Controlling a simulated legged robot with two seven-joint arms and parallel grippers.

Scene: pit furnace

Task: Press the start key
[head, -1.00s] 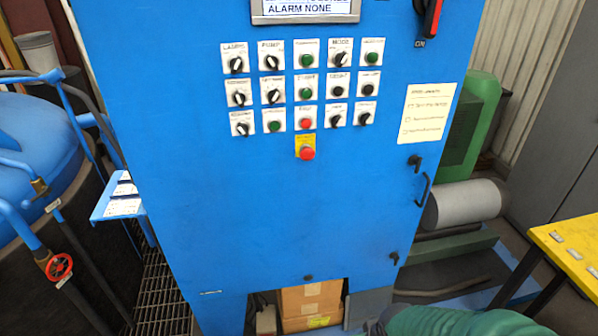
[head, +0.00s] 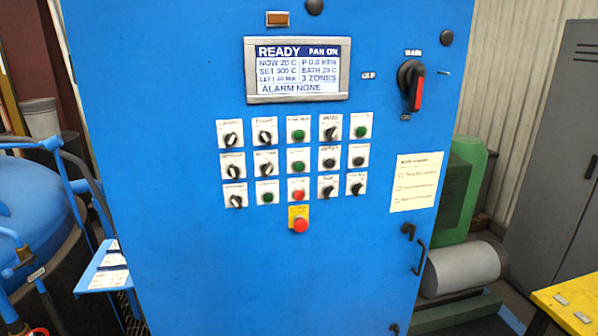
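The blue control cabinet (head: 270,260) fills the middle of the head view. Its front carries a grid of keys and knobs on white plates, in three rows. Several keys are green, including one in the middle of the second row (head: 298,166); its small label is blurred, but the earlier frame suggests START. A red key (head: 298,195) sits directly below it. The display (head: 297,69) above reads READY, FAN ON and ALARM NONE. Neither of my grippers is in view, and nothing covers the keys.
A red mushroom button (head: 300,225) on a yellow plate sits below the grid. A black and red main switch (head: 412,86) is at upper right. A blue shelf (head: 104,268) juts out at left. A yellow table (head: 572,302) stands at lower right.

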